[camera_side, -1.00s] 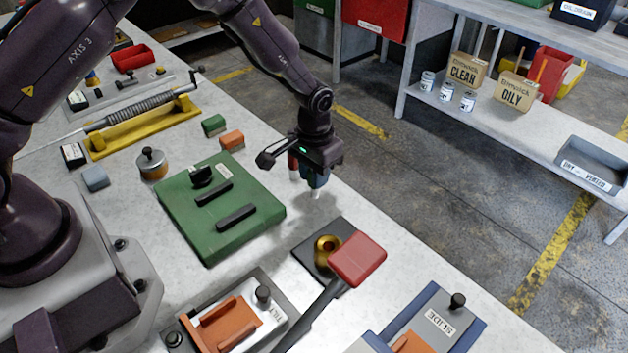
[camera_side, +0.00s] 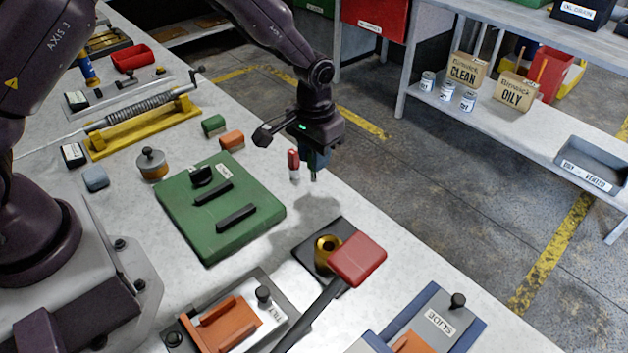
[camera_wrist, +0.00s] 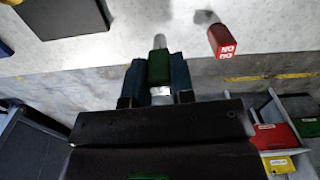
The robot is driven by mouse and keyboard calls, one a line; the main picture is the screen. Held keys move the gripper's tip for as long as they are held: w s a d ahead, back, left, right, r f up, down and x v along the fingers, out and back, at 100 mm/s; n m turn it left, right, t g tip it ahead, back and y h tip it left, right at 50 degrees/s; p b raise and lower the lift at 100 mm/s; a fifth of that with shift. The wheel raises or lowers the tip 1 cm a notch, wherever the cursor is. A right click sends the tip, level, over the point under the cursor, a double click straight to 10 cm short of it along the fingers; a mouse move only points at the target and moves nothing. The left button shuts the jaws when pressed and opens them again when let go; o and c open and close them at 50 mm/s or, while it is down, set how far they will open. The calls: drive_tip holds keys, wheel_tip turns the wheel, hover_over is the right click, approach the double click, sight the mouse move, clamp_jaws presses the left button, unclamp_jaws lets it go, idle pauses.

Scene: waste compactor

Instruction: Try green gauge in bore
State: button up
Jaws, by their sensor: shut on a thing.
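My gripper (camera_side: 313,162) is shut on the green gauge, which shows between its two fingers in the wrist view (camera_wrist: 158,66), with a pale tip beyond them. In the side view the fingers hide most of the green gauge, and it hangs above the bench, apart from it. The red gauge (camera_side: 293,159), marked "NO GO" in the wrist view (camera_wrist: 224,40), stands beside my gripper, to its left in the side view. The brass bore (camera_side: 327,247) sits in a dark plate (camera_side: 308,250), nearer the camera, and is empty.
A red paddle (camera_side: 357,258) on a dark handle covers part of the plate beside the bore. A green block plate (camera_side: 190,225) with black bars lies left. A tilt fixture (camera_side: 262,318) and a slide fixture (camera_side: 432,312) stand in front. Bench between gripper and bore is clear.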

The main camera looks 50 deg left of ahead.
drive_tip(key=shift+d, duration=0.1)
drive_tip(key=s+d+r+m, duration=0.1)
drive_tip(key=s+d+r, duration=0.25)
drive_tip(key=d, duration=0.25)
drive_tip(key=s+d+r+m, duration=0.1)
drive_tip(key=s+d+r, duration=0.1)
drive_tip(key=d+r, duration=0.35)
drive_tip(key=s+d+f+n, duration=0.1)
drive_tip(key=s+f+n, duration=0.1)
drive_tip(key=f, duration=0.5)
drive_tip(key=shift+s+d+f, duration=0.25)
drive_tip(key=shift+s+d, duration=0.15)
drive_tip(key=shift+s, duration=0.25)
drive_tip(key=shift+f, duration=1.9)
idle(2.2)
drive_tip(key=shift+r, duration=0.15)
idle(0.5)
drive_tip(key=shift+r, duration=0.85)
